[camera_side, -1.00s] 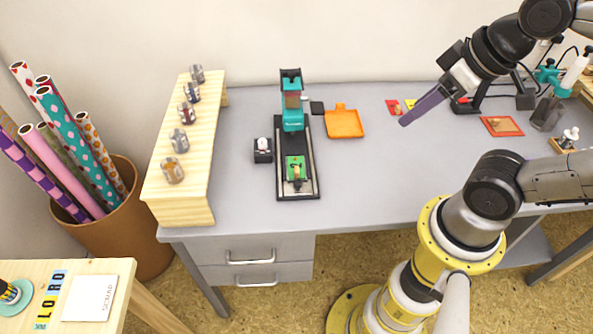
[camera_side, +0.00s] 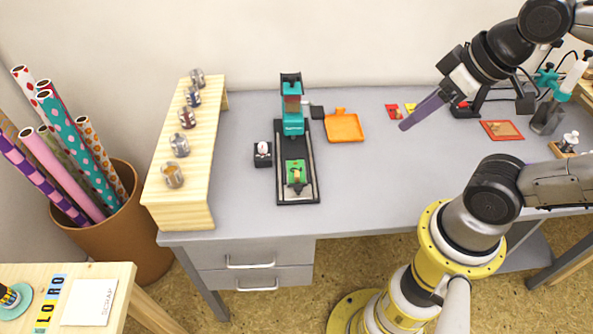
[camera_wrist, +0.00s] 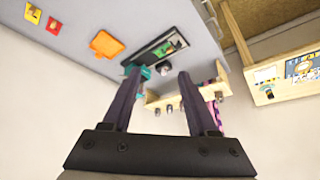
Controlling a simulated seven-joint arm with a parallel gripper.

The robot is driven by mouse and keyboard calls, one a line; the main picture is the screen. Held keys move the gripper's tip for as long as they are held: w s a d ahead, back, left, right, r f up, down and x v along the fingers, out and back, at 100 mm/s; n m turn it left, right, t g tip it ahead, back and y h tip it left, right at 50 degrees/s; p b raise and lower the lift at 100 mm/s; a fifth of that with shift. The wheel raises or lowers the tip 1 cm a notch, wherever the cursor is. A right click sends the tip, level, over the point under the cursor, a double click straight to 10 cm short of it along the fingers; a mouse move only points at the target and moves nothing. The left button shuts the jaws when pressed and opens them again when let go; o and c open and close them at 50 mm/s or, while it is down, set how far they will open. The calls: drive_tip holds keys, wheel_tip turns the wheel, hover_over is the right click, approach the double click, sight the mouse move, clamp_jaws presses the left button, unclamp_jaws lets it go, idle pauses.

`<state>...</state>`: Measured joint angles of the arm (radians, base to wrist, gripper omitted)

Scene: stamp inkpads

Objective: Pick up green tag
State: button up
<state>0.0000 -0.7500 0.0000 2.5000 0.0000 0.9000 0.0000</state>
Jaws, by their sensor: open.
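The green tag (camera_side: 295,167) lies flat on the black sliding bed of the teal stamping press (camera_side: 293,120), with a small tan and dark shape on it. In the wrist view the green tag (camera_wrist: 165,49) shows small near the top, beyond the fingers. My gripper (camera_side: 404,126) is up at the right of the desk, well to the right of the tag and apart from it. In the wrist view my gripper (camera_wrist: 158,72) has two dark purple fingers spread apart with nothing held between them.
An orange tray (camera_side: 344,128) lies right of the press. A small black box (camera_side: 262,154) stands left of it. A wooden shelf (camera_side: 185,205) with several tins lines the desk's left edge. Red and yellow cards (camera_side: 394,111) lie near my gripper. The desk's front middle is clear.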

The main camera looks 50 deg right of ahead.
drive_tip(key=c, duration=0.4)
drive_tip(key=shift+c, duration=0.2)
